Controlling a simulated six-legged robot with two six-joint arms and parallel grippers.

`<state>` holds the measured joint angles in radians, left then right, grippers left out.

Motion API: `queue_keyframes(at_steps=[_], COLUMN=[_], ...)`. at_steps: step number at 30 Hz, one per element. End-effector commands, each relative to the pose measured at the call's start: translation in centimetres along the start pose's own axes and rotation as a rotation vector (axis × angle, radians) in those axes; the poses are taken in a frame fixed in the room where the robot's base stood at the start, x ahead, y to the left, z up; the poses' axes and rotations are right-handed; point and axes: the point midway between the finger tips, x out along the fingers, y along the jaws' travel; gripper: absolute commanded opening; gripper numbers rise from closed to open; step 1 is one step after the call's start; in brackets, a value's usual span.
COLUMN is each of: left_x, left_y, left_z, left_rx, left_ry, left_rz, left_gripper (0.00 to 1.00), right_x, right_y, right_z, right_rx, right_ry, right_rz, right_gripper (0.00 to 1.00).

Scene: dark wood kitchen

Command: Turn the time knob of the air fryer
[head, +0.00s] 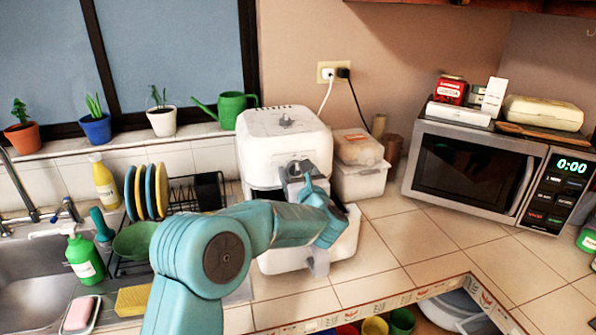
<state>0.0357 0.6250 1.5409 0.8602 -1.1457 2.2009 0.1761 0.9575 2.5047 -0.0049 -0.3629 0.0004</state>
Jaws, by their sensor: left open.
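The white air fryer (283,125) stands on the tiled counter in the middle of the head view, below the wall socket. My left gripper (308,217) is right in front of it, its grey parts showing above and below my teal wrist. It is open and appears empty. My arm and gripper cover most of the fryer's front. The time knob cannot be made out behind them, and I cannot tell whether a finger touches it. A dark band shows between the fryer's upper body and its white lower front. My right gripper is not in view.
A microwave (473,170) stands at the right, with boxes on top. Clear food containers (359,165) stand close to the fryer's right. A dish rack (195,192) with plates and the sink (30,285) are at the left. The counter in front of the microwave (430,245) is clear.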

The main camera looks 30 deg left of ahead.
Motion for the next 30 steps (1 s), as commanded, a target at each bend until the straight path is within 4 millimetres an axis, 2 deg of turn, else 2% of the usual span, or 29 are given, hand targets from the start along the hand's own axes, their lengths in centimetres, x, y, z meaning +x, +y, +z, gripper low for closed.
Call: queue_keyframes(at_steps=[4,9,20,30], left_x=[0.0,-0.1,-0.1,-0.1], left_y=[0.0,0.0,0.0,0.0], left_z=[-0.1,0.0,-0.1,-0.3], left_rx=[0.0,0.0,0.033,0.252], left_ry=[0.0,0.0,-0.001,-0.003], left_rz=[0.0,0.0,0.0,-0.001], left_gripper=[0.7,0.15,0.14,0.14], right_x=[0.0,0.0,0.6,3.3], right_y=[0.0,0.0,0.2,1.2], right_z=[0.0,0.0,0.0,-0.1], right_rx=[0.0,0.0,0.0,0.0], right_ry=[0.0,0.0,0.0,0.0], right_rz=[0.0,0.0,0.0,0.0], right_gripper=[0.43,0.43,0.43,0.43])
